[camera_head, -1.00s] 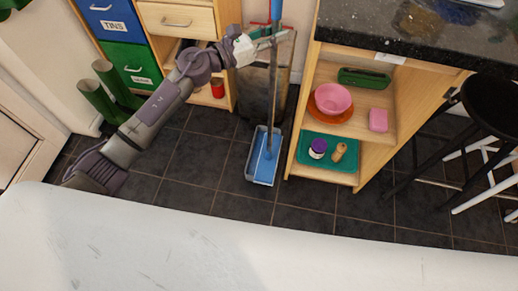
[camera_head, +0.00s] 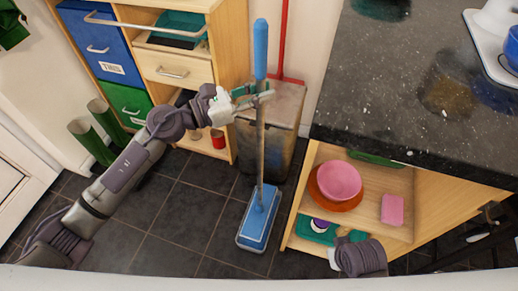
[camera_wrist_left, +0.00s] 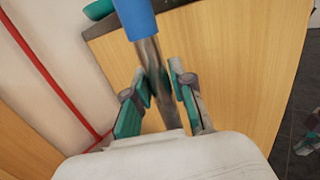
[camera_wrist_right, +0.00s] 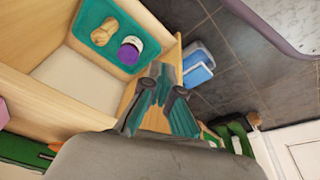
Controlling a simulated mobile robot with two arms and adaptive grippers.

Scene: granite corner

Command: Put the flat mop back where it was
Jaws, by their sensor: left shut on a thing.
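The flat mop stands upright, with a blue grip (camera_head: 260,45), a grey pole (camera_head: 260,150) and a flat blue head (camera_head: 258,222) at the floor. My left gripper (camera_head: 262,97) is shut around the pole just below the grip. The left wrist view shows the pole (camera_wrist_left: 150,62) between its fingers (camera_wrist_left: 157,95). My right gripper (camera_head: 345,245) is low in front of the open shelf, apart from the mop. The right wrist view shows its fingers (camera_wrist_right: 160,75) close together and empty, with the mop head (camera_wrist_right: 197,65) beyond.
A grey-brown bin (camera_head: 270,125) stands right behind the pole, with a red stick (camera_head: 283,40) behind it. A wooden drawer cabinet (camera_head: 178,70) is left. The granite counter (camera_head: 400,100) and shelf with a pink bowl (camera_head: 338,181) are right. Dark floor is open at left.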

